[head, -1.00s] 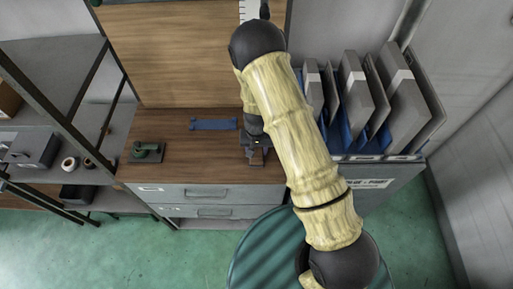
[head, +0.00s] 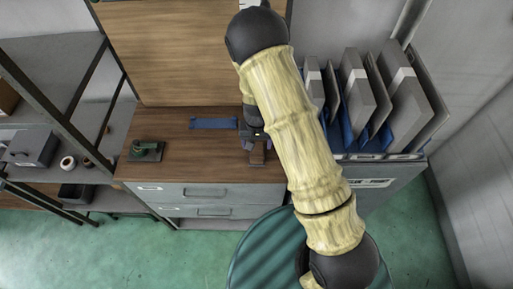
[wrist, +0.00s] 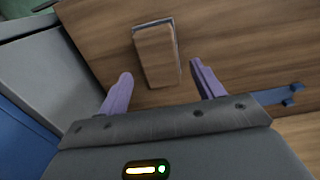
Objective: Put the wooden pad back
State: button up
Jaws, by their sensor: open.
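The wooden pad (head: 257,155) is a small brown block on the wooden worktop (head: 180,172), near its right front part. In the wrist view the pad (wrist: 157,56) shows a wood-grain face with a thin grey edge along its top and right side. My gripper (head: 257,146) is just over the pad, its fingers open. In the wrist view the two purple fingers (wrist: 161,72) stand apart on either side of the pad's lower end, with gaps on both sides. I cannot tell the height left between fingertips and worktop.
A blue bar (head: 213,124) lies on the worktop left of my gripper. A green fixture on a dark plate (head: 147,151) stands farther left. A rack of grey panels (head: 352,92) is close on the right, partly behind my arm. The worktop between bar and front edge is clear.

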aim_at(257, 149)
notch_tip(257, 149, up, 8)
jog(key=b, duration=0.1)
jog(key=shift+r+b, duration=0.2)
jog(key=shift+b, duration=0.2)
dwell(0.5)
jog(key=s+d+r+t, duration=0.2)
jog(key=s+d+r, duration=1)
jog(key=s+d, duration=0.1)
jog(key=shift+d+r+t, duration=0.25)
jog(key=shift+r+t, duration=0.05)
jog(key=shift+w, duration=0.1)
dwell(0.6)
